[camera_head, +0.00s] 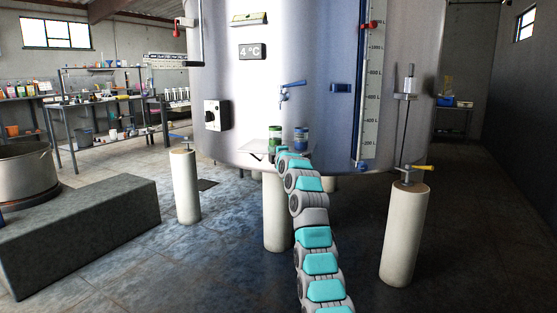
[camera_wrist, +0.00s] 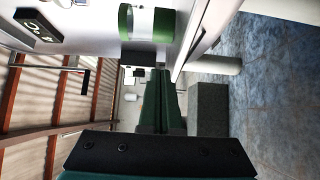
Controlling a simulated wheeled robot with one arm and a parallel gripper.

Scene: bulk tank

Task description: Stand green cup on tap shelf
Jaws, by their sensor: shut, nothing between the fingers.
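The green cup (camera_head: 275,139) stands upright at the tap shelf (camera_head: 257,146), below the tap (camera_head: 285,96) on the front of the tank. In the sideways wrist view the green cup (camera_wrist: 163,22) has a pale label band and shows beyond my fingers, close to the pale shelf edge (camera_wrist: 205,40). My gripper (camera_wrist: 160,75) is shut and empty, apart from the cup. In the head view my gripper (camera_head: 283,150) is small and partly merges with the arm in front of the shelf.
A large steel tank (camera_head: 310,40) fills the middle, with a thermometer-like scale (camera_head: 372,90). Pale posts (camera_head: 185,190) and (camera_head: 405,235) stand either side of my arm. A grey block (camera_head: 80,235) with a steel pot (camera_head: 28,172) is at left. Floor at front right is clear.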

